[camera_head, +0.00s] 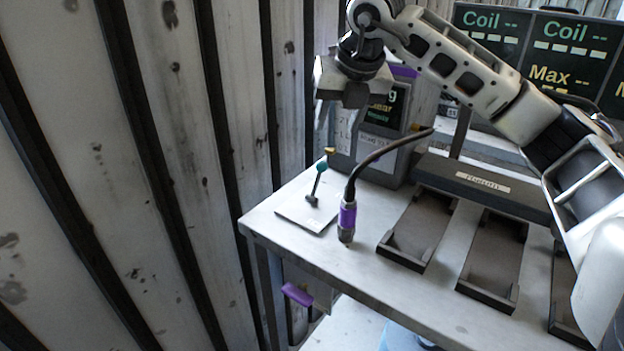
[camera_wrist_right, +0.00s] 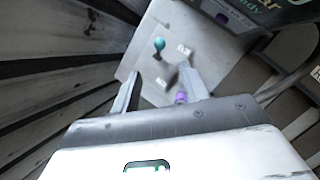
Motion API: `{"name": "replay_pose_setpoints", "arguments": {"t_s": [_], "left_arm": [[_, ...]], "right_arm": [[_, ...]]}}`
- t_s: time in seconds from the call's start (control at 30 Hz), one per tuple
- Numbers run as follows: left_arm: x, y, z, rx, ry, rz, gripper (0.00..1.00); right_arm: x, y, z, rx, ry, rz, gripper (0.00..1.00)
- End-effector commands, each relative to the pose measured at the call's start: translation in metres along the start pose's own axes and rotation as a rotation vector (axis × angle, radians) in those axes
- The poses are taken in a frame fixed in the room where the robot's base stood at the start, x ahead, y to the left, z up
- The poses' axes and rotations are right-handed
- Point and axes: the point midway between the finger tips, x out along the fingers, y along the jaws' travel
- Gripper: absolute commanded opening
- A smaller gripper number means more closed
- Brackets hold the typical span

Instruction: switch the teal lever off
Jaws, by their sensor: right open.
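The teal lever (camera_head: 321,167) has a teal ball on a short dark stem and leans slightly right. It stands on a pale square plate (camera_head: 296,216) at the table's left corner. My right gripper (camera_head: 340,98) is above and behind it, pointing down, apart from it. In the right wrist view the teal ball (camera_wrist_right: 159,44) lies just beyond the fingertips of my open gripper (camera_wrist_right: 160,73), with nothing between the fingers. My left gripper is out of view.
A purple-banded connector (camera_head: 347,216) with a dark curved cable stands right of the lever. Empty dark trays (camera_head: 420,228) lie further right. A grey box with a small screen (camera_head: 380,118) stands behind. A ribbed wall (camera_head: 180,150) is close on the left.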

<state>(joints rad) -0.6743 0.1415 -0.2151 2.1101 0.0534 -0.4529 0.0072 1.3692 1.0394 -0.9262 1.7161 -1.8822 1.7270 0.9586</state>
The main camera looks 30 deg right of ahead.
Motion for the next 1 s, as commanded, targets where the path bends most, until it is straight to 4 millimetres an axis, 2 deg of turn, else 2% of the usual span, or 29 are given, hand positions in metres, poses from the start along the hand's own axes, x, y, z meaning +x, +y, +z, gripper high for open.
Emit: {"name": "replay_pose_setpoints", "arguments": {"t_s": [0.17,0.27,0.7,0.83,1.0], "left_arm": [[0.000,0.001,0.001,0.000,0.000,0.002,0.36],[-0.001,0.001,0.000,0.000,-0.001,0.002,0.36],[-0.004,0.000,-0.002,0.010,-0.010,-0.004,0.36],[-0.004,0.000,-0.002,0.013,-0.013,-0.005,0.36],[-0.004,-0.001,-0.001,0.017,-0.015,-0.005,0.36]], "right_arm": [[0.018,0.000,-0.001,0.001,0.003,0.000,0.45],[0.035,0.000,-0.002,0.000,0.005,-0.002,0.45],[0.128,0.000,-0.001,0.000,0.004,0.000,0.45],[0.147,0.001,-0.002,-0.001,0.004,0.002,0.45],[0.159,0.000,-0.001,-0.001,0.001,0.002,0.45]]}}
